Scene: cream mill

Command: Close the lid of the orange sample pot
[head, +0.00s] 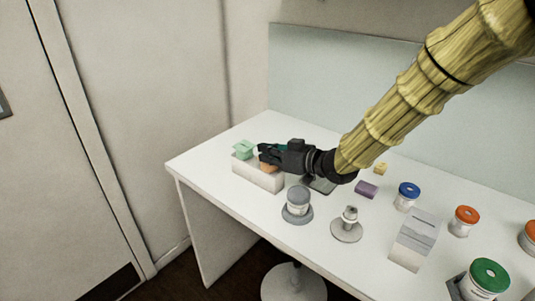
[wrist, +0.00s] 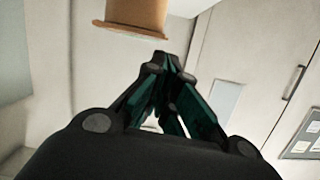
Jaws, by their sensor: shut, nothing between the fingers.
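An orange pot-like thing (head: 268,168) sits at the pale block-shaped stand (head: 257,181) at the table's left end, mostly hidden by my gripper. In the wrist view an orange-tan round body with a rim (wrist: 137,14) shows at the top edge, cut off by the frame and apart from the fingers. I cannot make out its lid or how far it is open. My gripper (head: 263,151) is shut and empty, right above and close to the orange thing in the head view. Its dark green fingers (wrist: 168,64) meet in the wrist view. I cannot tell whether they touch the pot.
A mint-green piece (head: 243,149) stands at the stand's left end. A grey pot (head: 298,202), a small metal-like piece on a round base (head: 347,222), a slotted white box (head: 415,240) and several colour-lidded jars (head: 466,218) stand to the right. A back panel (head: 330,75) bounds the table.

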